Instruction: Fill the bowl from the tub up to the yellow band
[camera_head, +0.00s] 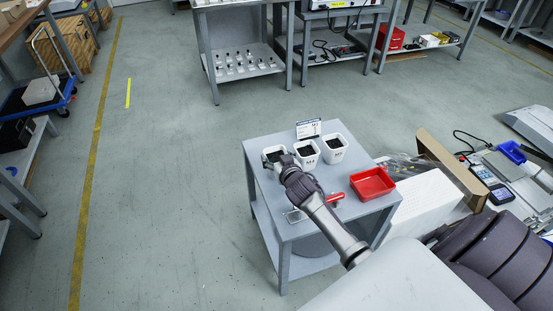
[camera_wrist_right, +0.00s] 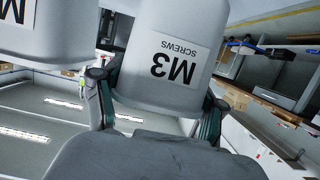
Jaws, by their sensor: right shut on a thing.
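Three white tubs with dark contents stand in a row on a small grey table (camera_head: 262,196). The left one, the M3 screws tub (camera_head: 272,151), is partly hidden by my right gripper (camera_head: 284,163). In the right wrist view the M3 tub (camera_wrist_right: 165,60) shows upside down between the two fingers of my right gripper (camera_wrist_right: 155,92), which is shut on it. I cannot tell whether it is off the table. A red open container (camera_head: 372,183) sits at the table's right; I see no yellow band on it. My left gripper is not in view.
The middle tub (camera_head: 307,154) and the right tub (camera_head: 334,149) stand close beside the gripped one. A sign (camera_head: 308,129) is behind them. A red-handled thing (camera_head: 336,197) lies partly behind my right arm. A cardboard box (camera_head: 450,170) stands right of the table. Open floor lies left.

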